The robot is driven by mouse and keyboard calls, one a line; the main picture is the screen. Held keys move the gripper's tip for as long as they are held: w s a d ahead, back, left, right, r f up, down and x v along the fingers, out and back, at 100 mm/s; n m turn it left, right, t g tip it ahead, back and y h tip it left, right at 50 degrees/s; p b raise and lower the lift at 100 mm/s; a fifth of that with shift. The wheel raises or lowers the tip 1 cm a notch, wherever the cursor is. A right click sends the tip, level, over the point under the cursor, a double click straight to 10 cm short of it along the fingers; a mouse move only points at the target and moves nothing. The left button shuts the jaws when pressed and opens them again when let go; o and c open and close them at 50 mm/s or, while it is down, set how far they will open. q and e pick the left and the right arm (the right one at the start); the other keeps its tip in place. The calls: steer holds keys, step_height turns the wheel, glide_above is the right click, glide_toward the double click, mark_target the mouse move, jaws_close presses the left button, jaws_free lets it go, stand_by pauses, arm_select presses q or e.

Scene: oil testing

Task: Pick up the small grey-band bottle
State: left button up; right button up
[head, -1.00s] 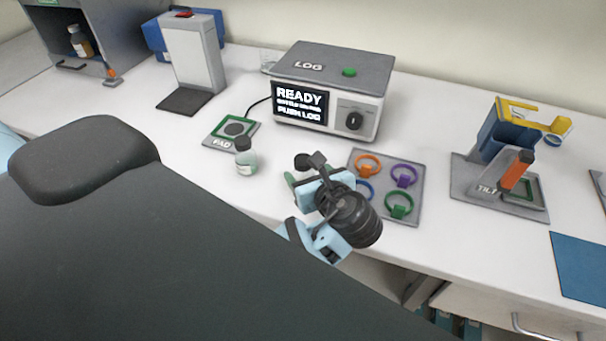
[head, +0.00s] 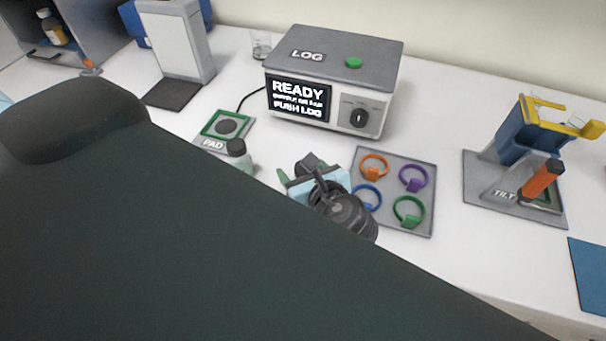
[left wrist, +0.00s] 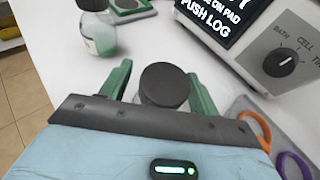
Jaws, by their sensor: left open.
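A small bottle with a dark cap stands between the open green fingers of my left gripper (left wrist: 160,76) in the left wrist view; its cap (left wrist: 165,86) faces the camera, and most of its body is hidden below. In the head view my left gripper (head: 310,174) is over the bench, left of the ring board, with the dark cap just beyond it. A second dark-capped bottle (left wrist: 99,30) with pale green contents and a light label stands to the left, and shows beside the pad in the head view (head: 240,156). I cannot see a grey band on either bottle.
The LOG box (head: 335,75) stands behind, with the pad (head: 226,126) to its left. A board (head: 425,222) with several coloured rings lies close to the gripper's right. The TILT stand (head: 485,200) is further right. My own dark arm link covers the front.

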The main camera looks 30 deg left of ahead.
arm_select(q)
steer(key=shift+a, duration=0.1)
steer(key=shift+c, duration=1.1)
steer(key=c, duration=0.8)
steer(key=shift+c, duration=0.3)
